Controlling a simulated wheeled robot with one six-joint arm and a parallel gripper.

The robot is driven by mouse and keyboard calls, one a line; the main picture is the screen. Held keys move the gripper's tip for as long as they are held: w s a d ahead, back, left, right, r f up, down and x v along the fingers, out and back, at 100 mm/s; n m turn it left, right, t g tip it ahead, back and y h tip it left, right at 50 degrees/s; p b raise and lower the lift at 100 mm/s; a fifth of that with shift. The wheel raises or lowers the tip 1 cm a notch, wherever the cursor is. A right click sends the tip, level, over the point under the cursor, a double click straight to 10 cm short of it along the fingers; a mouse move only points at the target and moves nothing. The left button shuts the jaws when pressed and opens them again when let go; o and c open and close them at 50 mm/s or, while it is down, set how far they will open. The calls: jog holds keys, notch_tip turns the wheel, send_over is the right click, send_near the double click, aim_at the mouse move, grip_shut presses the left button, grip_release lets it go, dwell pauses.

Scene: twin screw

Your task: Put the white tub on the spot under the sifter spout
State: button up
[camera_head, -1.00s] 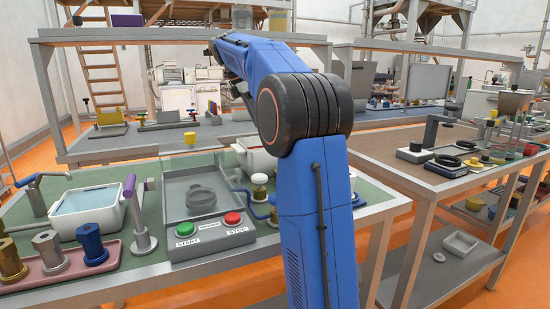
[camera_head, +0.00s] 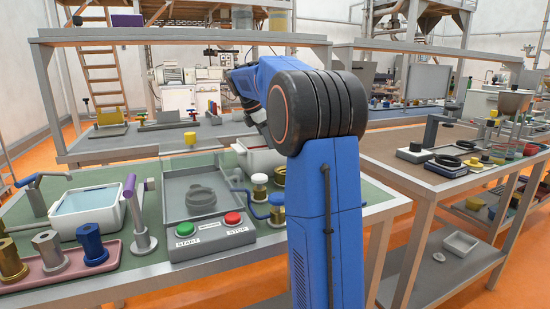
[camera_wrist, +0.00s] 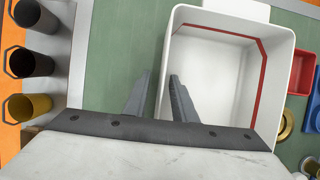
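A white tub (camera_wrist: 210,75) with a red line inside fills the middle of the wrist view and looks empty. It appears to be the white container (camera_head: 262,163) on the green bench in the head view, partly covered by my arm. My gripper (camera_wrist: 160,74) is open, with one finger over the green bench top outside the tub's left wall and the other over its inside. I cannot tell how deep the fingers reach. My gripper is hidden behind my arm in the head view. I cannot make out the sifter spout or its spot for certain.
A grey tray (camera_head: 200,205) and START/STOP box (camera_head: 212,234) lie in front. A water-filled basin (camera_head: 86,208) is at left. A grey hopper (camera_head: 514,103) stands over the right table (camera_head: 385,150).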

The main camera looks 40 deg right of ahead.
grip_shut()
notch_tip(320, 180, up, 10)
dwell(0.7)
